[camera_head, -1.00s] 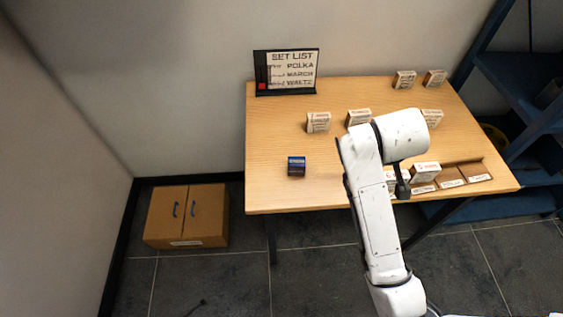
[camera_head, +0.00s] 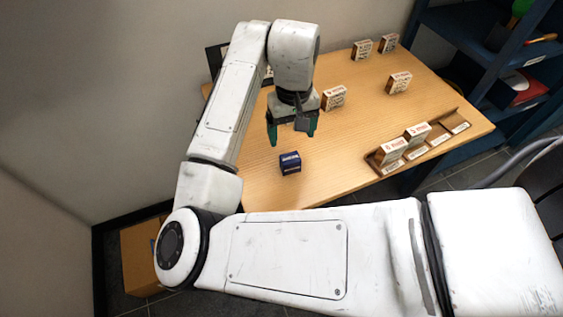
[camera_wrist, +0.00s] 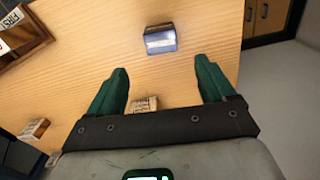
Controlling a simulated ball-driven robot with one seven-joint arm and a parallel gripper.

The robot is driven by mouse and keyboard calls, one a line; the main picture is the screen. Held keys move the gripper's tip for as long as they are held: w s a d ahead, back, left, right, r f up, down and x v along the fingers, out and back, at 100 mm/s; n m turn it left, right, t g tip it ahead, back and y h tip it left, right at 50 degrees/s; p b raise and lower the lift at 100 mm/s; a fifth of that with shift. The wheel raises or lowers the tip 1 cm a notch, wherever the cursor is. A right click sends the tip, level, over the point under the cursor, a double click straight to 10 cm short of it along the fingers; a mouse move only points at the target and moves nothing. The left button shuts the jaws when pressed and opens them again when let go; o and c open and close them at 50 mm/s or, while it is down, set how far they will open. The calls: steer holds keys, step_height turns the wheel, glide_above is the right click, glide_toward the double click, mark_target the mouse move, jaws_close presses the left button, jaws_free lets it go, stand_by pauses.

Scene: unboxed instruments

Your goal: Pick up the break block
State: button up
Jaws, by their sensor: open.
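A small dark blue block (camera_head: 290,163) with a pale label stands alone on the table (camera_head: 350,170) near its front left part. Its text is too small to read, but it is the one block that differs from the tan ones. My gripper (camera_head: 292,138) points down above and slightly behind it, apart from it. In the wrist view the green fingers of my gripper (camera_wrist: 161,66) are spread and empty, and the blue block (camera_wrist: 160,39) shows beyond the tips, roughly centred between them.
Tan-and-white labelled blocks (camera_head: 334,98) stand on the table, two of them in a slotted wooden rack (camera_head: 440,143) at the right front. The set list board (camera_head: 216,60) at the back is mostly hidden by my arm. A blue shelf (camera_head: 460,40) stands right. Table around the blue block is clear.

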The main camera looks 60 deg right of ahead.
mark_target(290, 156)
step_height(290, 156, down, 10)
steer(key=shift+a+f, duration=0.15)
steer(key=shift+f, duration=0.05)
stand_by(0.4)
steer(key=shift+c, duration=0.3)
steer(key=c, duration=1)
steer(key=shift+r, duration=0.1)
